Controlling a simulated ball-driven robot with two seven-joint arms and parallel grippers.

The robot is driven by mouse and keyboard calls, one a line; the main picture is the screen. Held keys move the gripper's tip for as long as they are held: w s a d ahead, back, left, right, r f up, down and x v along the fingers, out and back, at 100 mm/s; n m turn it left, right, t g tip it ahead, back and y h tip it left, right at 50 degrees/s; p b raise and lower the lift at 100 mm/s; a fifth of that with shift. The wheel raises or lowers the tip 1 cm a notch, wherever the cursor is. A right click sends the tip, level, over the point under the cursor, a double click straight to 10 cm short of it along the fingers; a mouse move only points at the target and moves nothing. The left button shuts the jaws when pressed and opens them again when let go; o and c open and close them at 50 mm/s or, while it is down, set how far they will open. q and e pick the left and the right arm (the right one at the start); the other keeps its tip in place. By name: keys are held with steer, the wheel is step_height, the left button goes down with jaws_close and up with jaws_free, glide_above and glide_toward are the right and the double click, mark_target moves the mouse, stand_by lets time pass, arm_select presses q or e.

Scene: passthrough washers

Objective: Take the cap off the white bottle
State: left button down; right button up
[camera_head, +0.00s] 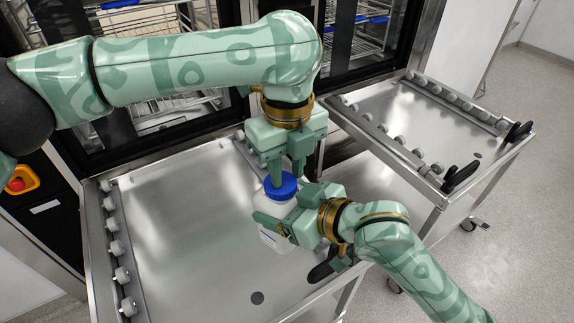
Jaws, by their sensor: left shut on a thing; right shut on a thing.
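The white bottle (275,237) stands upright, near the right side of the steel tray top of the near cart. Its blue cap (281,186) sits on the bottle's mouth. My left gripper (281,178) comes down from above and is shut on the blue cap. My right gripper (272,222) comes in from the right and is shut on the bottle's body below the cap. The fingers hide part of the cap and of the bottle's right side. I cannot tell whether the bottle's base touches the tray.
The near steel cart (170,240) has rollers along its left edge, and its top is otherwise clear. A second cart (400,110) with rollers and black handles stands to the right. Washers with glass doors and wire racks (360,40) stand behind. An emergency button (17,184) is at far left.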

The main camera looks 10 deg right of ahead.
arm_select(q)
steer(key=n, duration=0.6)
steer(key=shift+w+f, duration=0.15)
steer(key=shift+f, duration=0.15)
arm_select(e)
steer(key=shift+a+r+y, duration=0.25)
steer(key=shift+r+y, duration=0.05)
steer(key=shift+r, duration=0.45)
arm_select(q)
steer(key=shift+r, duration=0.3)
arm_select(e)
steer(key=shift+d, duration=0.1)
arm_select(q)
steer(key=shift+r, duration=0.3)
steer(key=shift+w+r, duration=0.15)
steer(key=shift+r, duration=0.6)
arm_select(e)
steer(key=shift+f, duration=0.25)
